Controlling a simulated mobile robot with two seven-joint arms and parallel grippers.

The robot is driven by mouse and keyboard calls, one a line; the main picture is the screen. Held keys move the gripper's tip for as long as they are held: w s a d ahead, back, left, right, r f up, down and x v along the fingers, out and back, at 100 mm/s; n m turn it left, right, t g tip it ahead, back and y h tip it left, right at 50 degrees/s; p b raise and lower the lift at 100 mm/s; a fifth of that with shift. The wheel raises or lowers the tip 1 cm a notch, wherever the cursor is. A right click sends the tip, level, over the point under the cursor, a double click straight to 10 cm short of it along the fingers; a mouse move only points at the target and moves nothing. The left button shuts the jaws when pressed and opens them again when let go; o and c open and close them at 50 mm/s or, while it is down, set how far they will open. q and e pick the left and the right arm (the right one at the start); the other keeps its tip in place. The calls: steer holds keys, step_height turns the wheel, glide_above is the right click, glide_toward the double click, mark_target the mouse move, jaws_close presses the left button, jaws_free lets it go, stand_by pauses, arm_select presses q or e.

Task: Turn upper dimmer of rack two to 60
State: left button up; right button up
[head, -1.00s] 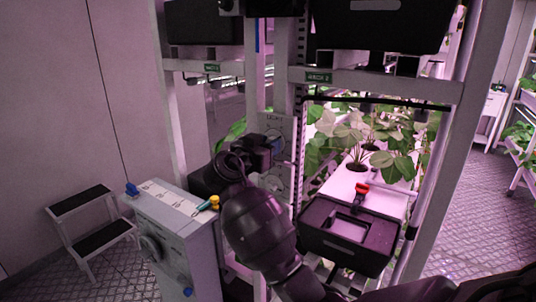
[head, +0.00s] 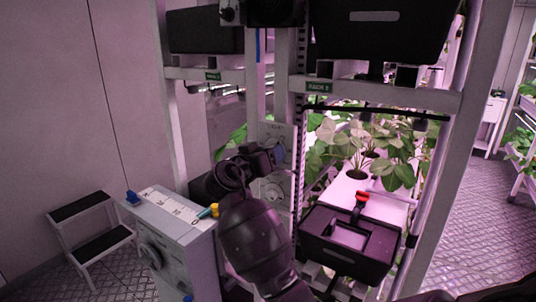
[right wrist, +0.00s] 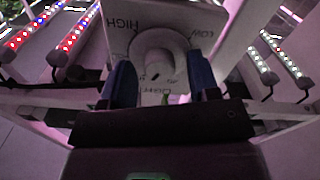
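My right gripper (head: 279,153) is at the upper dial. In the right wrist view, the white dimmer knob (right wrist: 160,58) sits between my two blue fingers (right wrist: 161,82), with HIGH and LOW printed around it. The fingers look open, one on each side of the knob; contact is not clear. The dial's exact setting is not readable. My left gripper is out of view.
A grey cabinet (head: 188,243) with dials and small coloured items on top stands left of my arm. A step stool (head: 84,215) is by the wall. A black box (head: 349,262) and leafy plants (head: 375,150) are right of the post. Light strips (right wrist: 80,30) flank the panel.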

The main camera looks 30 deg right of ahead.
steer(key=b+v, duration=0.2)
steer(key=v, duration=0.8)
steer(key=shift+s+a, duration=0.2)
steer(key=shift+a, duration=0.1)
steer(key=shift+w, duration=0.1)
stand_by(0.3)
